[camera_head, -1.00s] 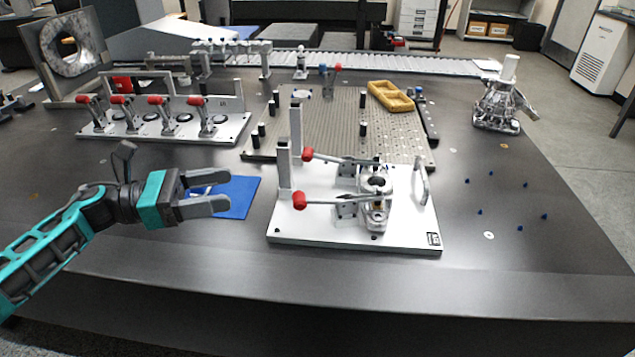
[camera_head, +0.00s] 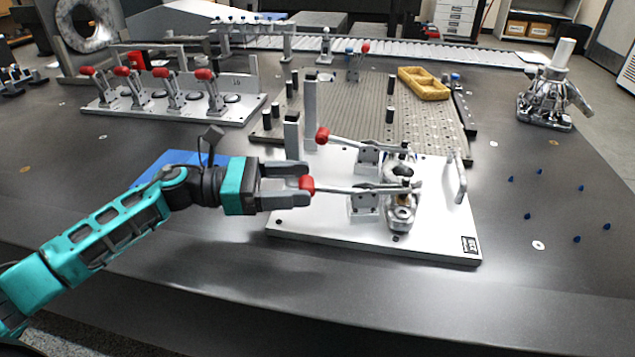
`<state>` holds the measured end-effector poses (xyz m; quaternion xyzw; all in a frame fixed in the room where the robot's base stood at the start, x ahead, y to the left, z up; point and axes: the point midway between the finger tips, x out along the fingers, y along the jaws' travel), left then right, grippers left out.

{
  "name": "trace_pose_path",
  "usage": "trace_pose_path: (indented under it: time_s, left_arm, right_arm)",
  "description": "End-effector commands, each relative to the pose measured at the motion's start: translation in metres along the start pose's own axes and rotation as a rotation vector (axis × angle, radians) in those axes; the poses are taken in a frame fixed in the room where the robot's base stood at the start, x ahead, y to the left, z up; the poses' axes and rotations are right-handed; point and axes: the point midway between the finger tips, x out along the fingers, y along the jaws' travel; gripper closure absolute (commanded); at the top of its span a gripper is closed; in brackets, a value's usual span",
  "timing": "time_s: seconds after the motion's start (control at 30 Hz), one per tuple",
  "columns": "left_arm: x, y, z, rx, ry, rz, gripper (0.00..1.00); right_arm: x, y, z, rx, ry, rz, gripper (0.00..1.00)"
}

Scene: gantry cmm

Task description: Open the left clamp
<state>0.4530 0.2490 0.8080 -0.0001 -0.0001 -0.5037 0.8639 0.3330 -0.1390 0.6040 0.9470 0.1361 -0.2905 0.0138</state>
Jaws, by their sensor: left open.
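A silver fixture plate (camera_head: 335,237) carries two toggle clamps with red-tipped levers lying nearly flat. The nearer clamp (camera_head: 362,188) has its red knob (camera_head: 307,185) at the left end of its lever. The farther clamp (camera_head: 368,148) has its red knob (camera_head: 322,136) a little behind. Both levers reach right to a metal part (camera_head: 402,213) on the plate. My left gripper (camera_head: 303,184) is open, with its fingertips at the nearer red knob, one finger on the far side and one on the near side in the picture. Contact cannot be told. My right gripper is not in view.
Two upright posts (camera_head: 310,115) stand on the plate just behind my left gripper. A blue mat (camera_head: 165,163) lies partly under my left arm. A row of red-handled clamps (camera_head: 168,108) stands at the back left. The table front is clear.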

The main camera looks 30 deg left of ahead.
Motion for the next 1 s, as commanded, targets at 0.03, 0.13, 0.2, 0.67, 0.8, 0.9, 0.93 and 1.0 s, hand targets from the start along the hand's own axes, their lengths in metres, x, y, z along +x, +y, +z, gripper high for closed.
trace_pose_path:
  time_s: [0.03,0.13,0.2,0.67,0.8,0.9,0.93,1.0]
  left_arm:
    - [0.01,0.0,0.001,0.003,-0.003,-0.002,0.3]
    - [0.024,0.0,0.001,0.001,-0.003,-0.001,0.3]
    - [0.031,0.0,0.001,0.002,-0.002,0.0,0.3]
    - [0.041,0.0,0.0,0.0,0.001,0.001,0.32]
    - [0.041,0.0,0.0,0.0,0.0,0.001,0.45]
    - [0.041,0.0,0.0,0.0,0.0,0.001,0.55]
    - [0.041,0.0,0.0,0.0,0.0,0.001,0.58]
    - [0.041,0.0,0.0,0.0,0.001,0.0,0.64]
  right_arm:
    - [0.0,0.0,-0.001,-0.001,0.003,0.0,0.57]
    - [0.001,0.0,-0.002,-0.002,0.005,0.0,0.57]
    - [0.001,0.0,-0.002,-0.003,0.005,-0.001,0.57]
    - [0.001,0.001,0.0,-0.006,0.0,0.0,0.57]
    - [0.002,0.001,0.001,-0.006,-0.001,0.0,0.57]
    - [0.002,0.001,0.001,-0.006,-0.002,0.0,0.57]
    - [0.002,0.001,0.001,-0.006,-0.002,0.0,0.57]
    - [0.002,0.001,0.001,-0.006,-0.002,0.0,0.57]
